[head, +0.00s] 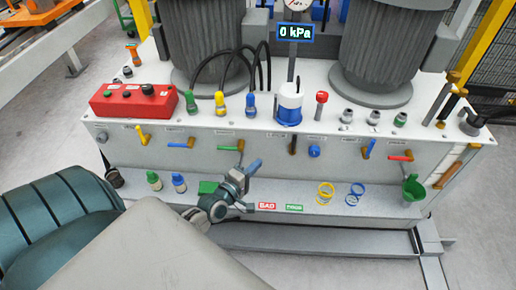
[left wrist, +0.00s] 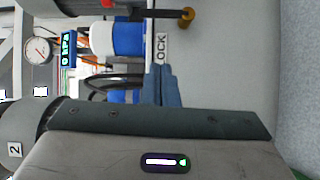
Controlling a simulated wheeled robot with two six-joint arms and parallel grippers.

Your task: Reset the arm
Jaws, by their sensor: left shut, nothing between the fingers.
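My left gripper (head: 251,168) shows in the head view in front of the machine's white front panel, above the low shelf. Its blue fingers are shut with nothing visible between them, and they point up and to the right. The fingers also show in the left wrist view (left wrist: 164,88), closed together near a label ending in "OCK". My left arm comes in from the lower left of the head view, its large links hiding the floor there. My right gripper is not in either view.
The machine bench (head: 330,130) carries a red control box (head: 134,101), coloured hose connectors, a blue-white canister (head: 289,104) and a "0 kPa" display (head: 296,32). Coloured levers line its front.

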